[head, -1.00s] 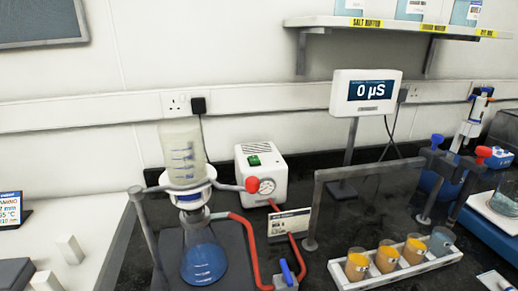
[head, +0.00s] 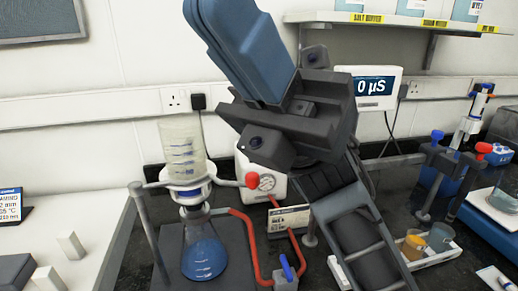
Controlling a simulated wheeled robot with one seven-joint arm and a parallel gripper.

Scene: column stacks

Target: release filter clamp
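The glass filter assembly stands at centre left. A clear graduated funnel (head: 182,145) sits upright above a flask of blue liquid (head: 204,262). A silver-grey clamp (head: 190,185) surrounds the joint between them. I cannot make out clear fingertips or whether my gripper is open. The arm appears right of the funnel; no contact with the clamp shows.
A red hose (head: 255,250) runs from the flask side to a small valve with a blue lever (head: 286,268). A white pump (head: 245,160) stands behind, partly hidden. A tray of beakers (head: 440,256) is at lower right. A grey metal post (head: 148,235) stands left.

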